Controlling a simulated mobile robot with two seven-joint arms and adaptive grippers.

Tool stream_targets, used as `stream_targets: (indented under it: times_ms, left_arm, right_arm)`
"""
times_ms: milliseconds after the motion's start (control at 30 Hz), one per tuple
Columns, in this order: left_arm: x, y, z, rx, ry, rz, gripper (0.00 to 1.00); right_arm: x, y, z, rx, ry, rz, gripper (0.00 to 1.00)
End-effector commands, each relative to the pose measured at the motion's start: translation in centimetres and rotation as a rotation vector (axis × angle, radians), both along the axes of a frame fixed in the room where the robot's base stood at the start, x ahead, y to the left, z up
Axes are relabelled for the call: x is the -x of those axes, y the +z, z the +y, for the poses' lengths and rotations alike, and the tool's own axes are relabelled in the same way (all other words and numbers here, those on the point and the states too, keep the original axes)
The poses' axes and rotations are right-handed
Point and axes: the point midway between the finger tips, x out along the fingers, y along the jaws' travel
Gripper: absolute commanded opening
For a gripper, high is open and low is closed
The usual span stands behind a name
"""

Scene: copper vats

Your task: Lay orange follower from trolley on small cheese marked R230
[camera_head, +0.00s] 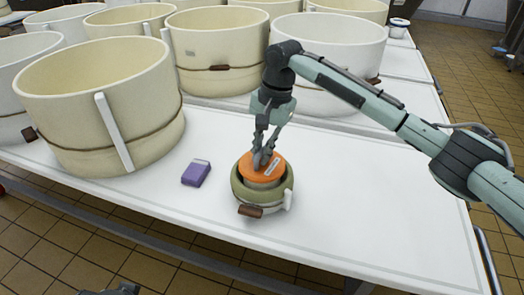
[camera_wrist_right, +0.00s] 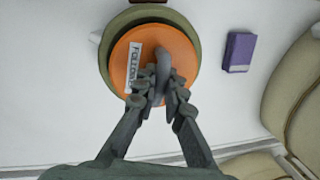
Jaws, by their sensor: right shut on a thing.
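The orange follower (camera_head: 272,171) is a round disc with a white label, partly readable as "FOLLOW", in the wrist view (camera_wrist_right: 119,62). It is at the mouth of a small olive-green round mould (camera_head: 240,190), slightly tilted in the head view. The mould's rim surrounds it in the wrist view (camera_wrist_right: 107,38). The cheese inside is mostly hidden, and I can read no R230 mark. A dark part at the bottom edge (camera_head: 118,290) may be my left gripper.
A purple block (camera_head: 196,173) lies left of the mould. Large cream vats (camera_head: 100,105) with brown bands stand behind and to the left. The white table (camera_head: 380,215) is clear to the right, and its front edge is close to the mould.

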Motion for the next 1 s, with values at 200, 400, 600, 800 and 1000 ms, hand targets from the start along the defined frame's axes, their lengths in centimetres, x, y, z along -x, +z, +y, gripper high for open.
stream_targets:
  times_ms: [200, 400, 600, 800, 1000]
  left_arm:
    - [-0.1, 0.2, 0.0, 0.000, -0.001, -0.004, 0.75]
    - [-0.1, 0.4, 0.0, 0.000, -0.001, -0.003, 0.75]
    - [-0.1, 0.6, 0.0, 0.000, 0.000, -0.002, 0.75]
    - [-0.1, 0.8, 0.0, -0.001, 0.000, -0.002, 0.75]
    - [-0.1, 1.0, 0.0, -0.001, 0.000, -0.002, 0.75]
  right_arm:
    - [0.0, 0.0, 0.0, -0.001, 0.000, 0.000, 0.00]
    - [0.0, -0.3, 0.0, 0.000, 0.000, -0.001, 0.00]
    - [0.0, -0.5, 0.0, -0.001, 0.000, 0.000, 0.00]
    - [0.0, -0.8, 0.0, -0.001, 0.000, 0.000, 0.00]
    - [0.0, -1.1, 0.0, 0.000, 0.000, 0.001, 0.00]
